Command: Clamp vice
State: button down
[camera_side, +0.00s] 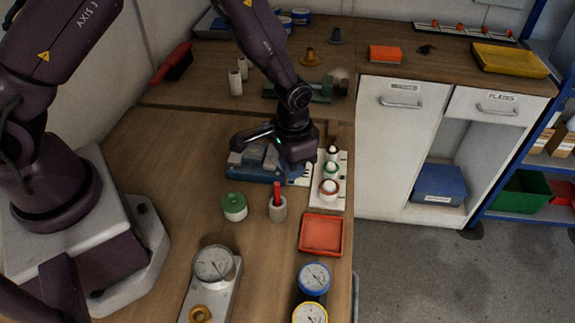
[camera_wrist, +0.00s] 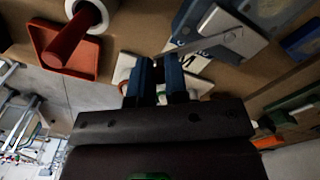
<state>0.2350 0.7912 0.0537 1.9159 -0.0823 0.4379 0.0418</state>
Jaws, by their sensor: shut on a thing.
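The blue vice (camera_side: 255,168) with grey jaws sits on the wooden bench just left of my gripper (camera_side: 290,168) in the side view. In the wrist view the vice (camera_wrist: 228,35) is at the upper right, and a thin grey bar (camera_wrist: 195,42) runs from it toward my fingertips. My gripper (camera_wrist: 160,70) is shut at the vice's right end, seemingly on its handle. The fingers hide most of what they hold. I cannot tell how far the vice jaws are apart.
Right of my gripper is a white rack (camera_side: 341,192) with several ringed items. Nearby stand a green-lidded jar (camera_side: 234,207), a cup (camera_side: 278,210) with a red-handled tool, and an orange tray (camera_side: 321,235). Gauges stand in front; a green fixture (camera_side: 321,90) lies behind.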

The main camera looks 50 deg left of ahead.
jog(key=shift+w+d+r, duration=0.1)
jog(key=shift+w+d, duration=0.15)
jog(key=shift+d, duration=0.1)
jog(key=c, duration=1.2)
grip_release()
jog(key=shift+o, duration=0.4)
jog(key=shift+a, duration=0.1)
notch_tip(320, 180, up, 13)
jog(key=shift+s, duration=0.1)
